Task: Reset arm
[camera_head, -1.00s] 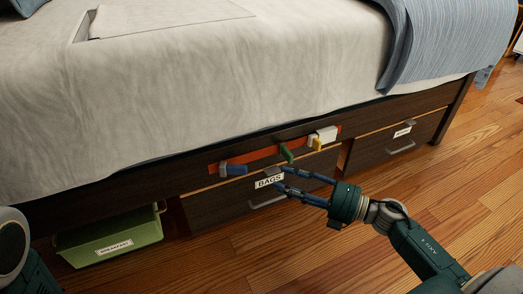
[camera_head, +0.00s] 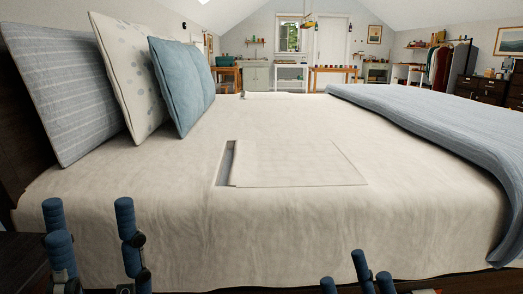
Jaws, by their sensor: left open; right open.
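My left gripper (camera_head: 88,208) is at the bottom left, its dark blue fingers pointing up and spread apart. It is open and empty, in front of the near side of the bed. My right gripper (camera_head: 357,272) is at the bottom, right of the middle, with only its fingertips in the picture. It is open and nothing shows between its fingers. The rest of both arms is below the picture's edge.
The white bed (camera_head: 270,225) fills the middle, with a folded sheet (camera_head: 300,165) on it. A striped pillow (camera_head: 65,95), a dotted pillow (camera_head: 130,75) and a blue pillow (camera_head: 182,85) lean at the left. A blue blanket (camera_head: 440,125) covers the right.

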